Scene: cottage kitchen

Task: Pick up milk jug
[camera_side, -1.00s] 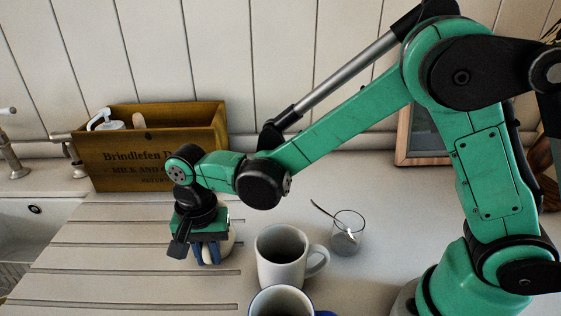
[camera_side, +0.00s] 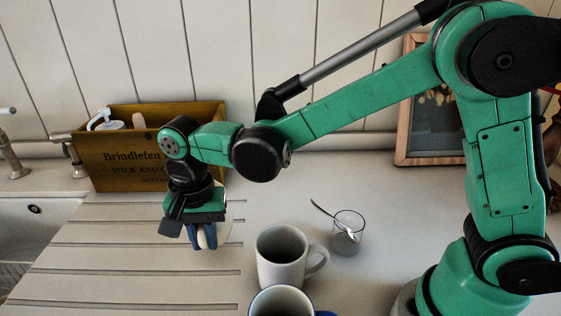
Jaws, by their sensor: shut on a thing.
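My gripper (camera_side: 203,238) is left of centre, pointing down, with its blue fingers shut on a pale cream vessel, which looks like the milk jug (camera_side: 224,228). Only the right side of the jug shows; the fingers and the gripper body hide most of it. The jug appears to be held just above the grooved drainboard, though the exact gap is hard to tell.
A white mug (camera_side: 280,258) stands right of my gripper, with another mug (camera_side: 281,301) in front. A glass with a spoon (camera_side: 347,236) is further right. A wooden crate (camera_side: 120,165) stands behind, the sink (camera_side: 35,225) at left. The grooved drainboard (camera_side: 120,275) is clear in front.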

